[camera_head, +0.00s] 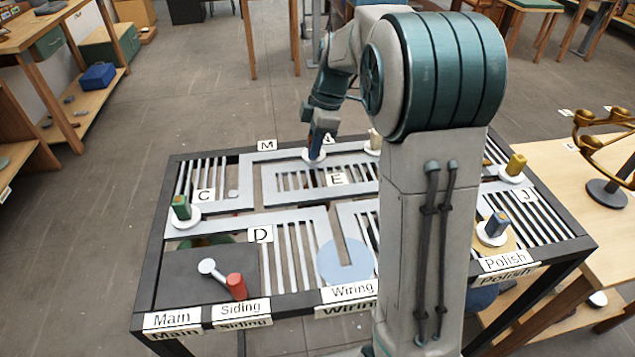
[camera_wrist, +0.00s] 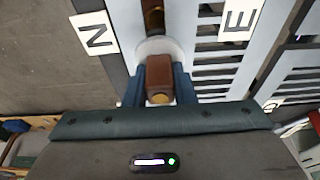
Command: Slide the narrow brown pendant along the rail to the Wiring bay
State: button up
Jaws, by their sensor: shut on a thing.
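The narrow brown pendant (camera_wrist: 160,75) stands upright between the two blue fingers of my gripper (camera_wrist: 159,88) in the wrist view. Its round white base sits on the pale rail plate, at the slot between tiles N and E. In the head view my gripper (camera_head: 320,142) is at the far side of the frame, over the white base (camera_head: 314,156), between tiles M and E; the fingers mostly hide the brown body there. The Wiring bay (camera_head: 338,262) is a pale blue disc at the near edge, behind the Wiring label (camera_head: 350,292).
A green pendant (camera_head: 181,207) stands at the left near C. A red handle (camera_head: 236,286) lies near Siding. A blue pendant (camera_head: 496,224) and a yellow one (camera_head: 516,164) stand at the right. A cream pendant (camera_head: 375,139) is right of my gripper. My arm hides the middle right.

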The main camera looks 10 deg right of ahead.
aim_at(252, 165)
jog(key=shift+w+a+f, duration=0.15)
jog(key=shift+a, duration=3.15)
jog(key=shift+w+a+f, duration=0.1)
jog(key=shift+w+a, duration=0.05)
jog(key=shift+a, duration=3.15)
jog(key=shift+s+f+b, duration=0.15)
jog(key=shift+s+b, duration=0.25)
jog(key=shift+s, duration=0.2)
jog(key=s+b, duration=0.1)
jog(key=s, duration=0.3)
jog(key=s+b, duration=0.2)
jog(key=s, duration=0.2)
jog(key=s+a+b, duration=0.1)
jog(key=s, duration=0.3)
jog(key=shift+s+b, duration=0.3)
jog(key=shift+b, duration=0.05)
jog(key=shift+d, duration=0.15)
jog(key=shift+s+d+b, duration=0.2)
jog(key=shift+d, duration=2.15)
jog(key=shift+s+d+b, duration=0.15)
jog(key=shift+d+b, duration=0.1)
jog(key=shift+d, duration=2.05)
jog(key=shift+s+d+b, duration=0.2)
jog(key=shift+d, duration=2.15)
